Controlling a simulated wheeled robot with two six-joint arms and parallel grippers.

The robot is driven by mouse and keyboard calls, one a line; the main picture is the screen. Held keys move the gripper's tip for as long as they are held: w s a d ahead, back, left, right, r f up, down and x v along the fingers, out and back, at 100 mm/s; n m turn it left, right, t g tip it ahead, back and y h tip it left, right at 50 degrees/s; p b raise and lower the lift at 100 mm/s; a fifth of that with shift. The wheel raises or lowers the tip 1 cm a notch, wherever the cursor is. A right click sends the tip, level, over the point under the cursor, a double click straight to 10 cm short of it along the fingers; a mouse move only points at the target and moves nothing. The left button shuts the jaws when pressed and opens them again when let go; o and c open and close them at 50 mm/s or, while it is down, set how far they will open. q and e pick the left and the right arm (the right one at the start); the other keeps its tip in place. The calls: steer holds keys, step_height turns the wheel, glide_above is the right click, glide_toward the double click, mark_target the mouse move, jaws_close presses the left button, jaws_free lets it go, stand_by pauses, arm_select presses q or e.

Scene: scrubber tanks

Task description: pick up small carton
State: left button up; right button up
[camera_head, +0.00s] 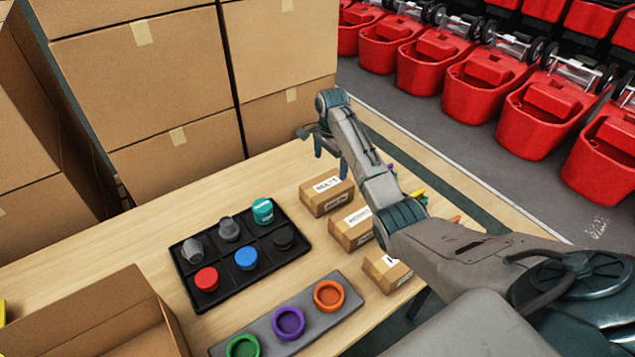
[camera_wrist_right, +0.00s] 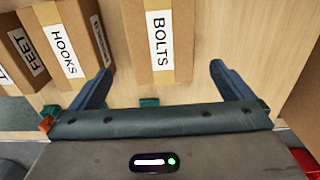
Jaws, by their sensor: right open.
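Small brown cartons with white labels stand along the table's right side in the head view: a far one (camera_head: 327,195), a middle one (camera_head: 351,230) and a near one (camera_head: 386,270), partly behind my arm. My right gripper (camera_head: 317,143) is open and empty beyond them, pointing down. In the right wrist view a carton labelled BOLTS (camera_wrist_right: 161,66) lies ahead, between the lines of the two open fingers and apart from them. A HOOKS carton (camera_wrist_right: 66,50) and a FEET carton (camera_wrist_right: 29,50) lie to its left. My left gripper is out of view.
A black tray (camera_head: 222,291) holds several caps. A grey strip (camera_head: 310,315) bears green, purple and orange rings. An open box (camera_head: 95,315) stands at the near left. Large stacked boxes (camera_head: 150,70) rise behind the table. Small coloured items (camera_head: 418,194) show beside my right arm.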

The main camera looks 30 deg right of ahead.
mark_target(327, 184)
steer(key=shift+w+a+f, duration=0.15)
steer(key=shift+w+f, duration=0.3)
steer(key=shift+f, duration=0.4)
steer(key=f, duration=0.3)
steer(key=shift+s+f+p, duration=0.3)
steer(key=shift+s+p, duration=0.05)
steer(key=shift+p, duration=0.05)
steer(key=f+p, duration=0.1)
steer(key=f, duration=0.4)
steer(key=shift+a, duration=0.2)
steer(key=shift+f, duration=0.15)
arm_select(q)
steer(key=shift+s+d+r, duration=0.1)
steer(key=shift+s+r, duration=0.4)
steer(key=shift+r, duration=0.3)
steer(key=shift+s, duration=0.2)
arm_select(e)
steer(key=c, duration=0.8)
